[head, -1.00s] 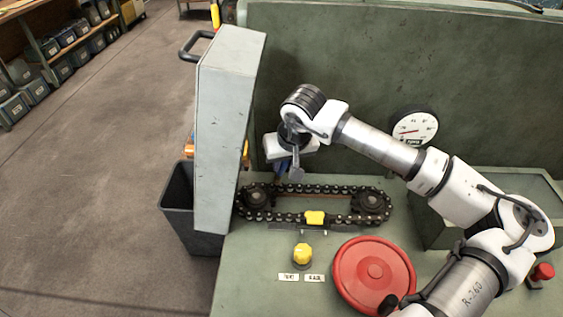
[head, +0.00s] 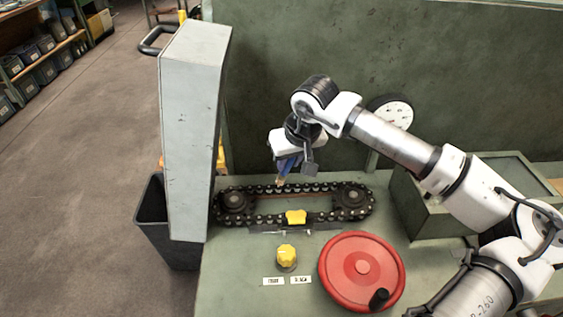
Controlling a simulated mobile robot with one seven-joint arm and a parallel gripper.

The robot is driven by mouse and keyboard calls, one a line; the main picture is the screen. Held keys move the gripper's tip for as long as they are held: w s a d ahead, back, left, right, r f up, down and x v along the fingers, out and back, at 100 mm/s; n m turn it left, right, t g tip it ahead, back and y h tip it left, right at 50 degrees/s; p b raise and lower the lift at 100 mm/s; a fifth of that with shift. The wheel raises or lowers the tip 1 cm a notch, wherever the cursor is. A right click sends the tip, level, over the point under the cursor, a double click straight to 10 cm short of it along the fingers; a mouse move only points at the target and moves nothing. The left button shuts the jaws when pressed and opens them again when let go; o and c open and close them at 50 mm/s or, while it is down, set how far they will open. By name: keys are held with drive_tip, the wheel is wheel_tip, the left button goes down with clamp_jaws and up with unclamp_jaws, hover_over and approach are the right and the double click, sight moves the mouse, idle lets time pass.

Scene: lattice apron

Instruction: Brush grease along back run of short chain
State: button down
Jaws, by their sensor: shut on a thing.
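The short chain (head: 330,217) is a dark loop around two sprockets, lying on the green bench. Its back run (head: 262,189) is the far side of the loop. My gripper (head: 287,160) is shut on a brush (head: 281,180), of which a blue part and a tan tip show below the jaws. The brush tip points down at the back run, left of its middle. I cannot tell whether it touches the chain. A yellow piece (head: 296,217) sits at the front run.
A yellow knob (head: 286,254), a red handwheel (head: 361,272) and two labels are in front. A gauge (head: 392,110) and a green box (head: 455,180) are behind and right.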

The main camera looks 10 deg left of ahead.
drive_tip(key=w+d+b, duration=0.4)
drive_tip(key=d+b, duration=0.2)
drive_tip(key=d, duration=0.7)
drive_tip(key=shift+d+f, duration=0.3)
drive_tip(key=shift+d, duration=0.05)
idle(0.8)
drive_tip(key=shift+r, duration=0.1)
drive_tip(key=s+a+b, duration=0.3)
drive_tip(key=a, duration=0.7)
drive_tip(key=s+a+b, duration=0.3)
drive_tip(key=a, duration=0.7)
drive_tip(key=shift+a+f, duration=0.2)
drive_tip(key=shift+a, duration=0.15)
idle(1.1)
